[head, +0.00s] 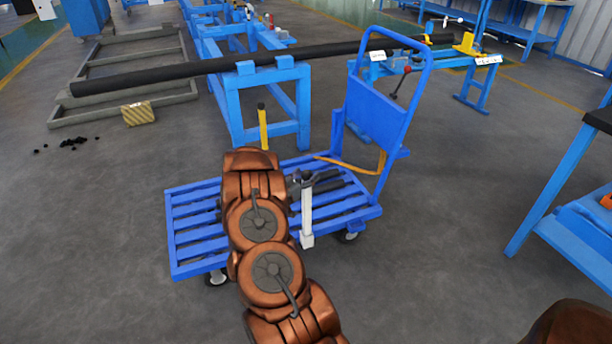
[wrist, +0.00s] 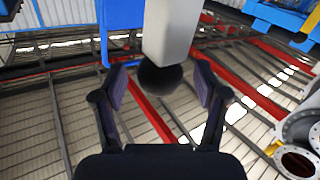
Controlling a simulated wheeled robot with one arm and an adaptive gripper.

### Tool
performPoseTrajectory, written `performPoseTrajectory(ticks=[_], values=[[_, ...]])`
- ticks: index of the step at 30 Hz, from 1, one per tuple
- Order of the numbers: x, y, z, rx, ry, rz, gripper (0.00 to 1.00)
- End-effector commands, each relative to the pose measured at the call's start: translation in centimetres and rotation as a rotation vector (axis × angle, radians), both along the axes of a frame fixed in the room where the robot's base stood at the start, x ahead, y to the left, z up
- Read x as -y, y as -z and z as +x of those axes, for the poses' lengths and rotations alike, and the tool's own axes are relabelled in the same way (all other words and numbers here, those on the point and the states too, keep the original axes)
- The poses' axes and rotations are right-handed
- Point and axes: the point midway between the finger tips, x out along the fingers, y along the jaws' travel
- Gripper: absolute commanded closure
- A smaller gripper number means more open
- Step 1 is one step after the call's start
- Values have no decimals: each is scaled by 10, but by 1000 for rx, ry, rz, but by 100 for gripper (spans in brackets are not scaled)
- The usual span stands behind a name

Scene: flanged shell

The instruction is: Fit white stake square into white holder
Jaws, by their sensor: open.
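The white stake (head: 306,207) stands upright at the near edge of the blue cart, with a dark knob at its top. A wider white block (head: 307,241) is at its foot; I cannot tell whether this is the holder or part of the stake. My gripper (head: 302,179) is at the stake's top, partly hidden behind my copper arm. In the wrist view my gripper (wrist: 160,82) is open. Its fingers are on either side of the black knob (wrist: 160,77), with visible gaps. The white square shaft (wrist: 172,28) runs up out of that picture.
The blue slatted cart (head: 192,225) has an upright handle at right. A yellow stake (head: 263,130) with a black top stands at its far side. A long black pipe (head: 160,77) rests on blue stands behind. A blue table (head: 560,190) is at right.

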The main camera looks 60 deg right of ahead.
Motion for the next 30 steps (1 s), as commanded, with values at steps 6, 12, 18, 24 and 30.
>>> performPoseTrajectory(ticks=[6,12,18,24,30], values=[[-33,0,2,-2,-5,1,27],[-67,1,2,-1,-5,2,27],[-96,0,1,-1,-3,2,27],[-111,-1,1,1,-3,0,27],[-115,-1,0,1,-1,-1,27]])
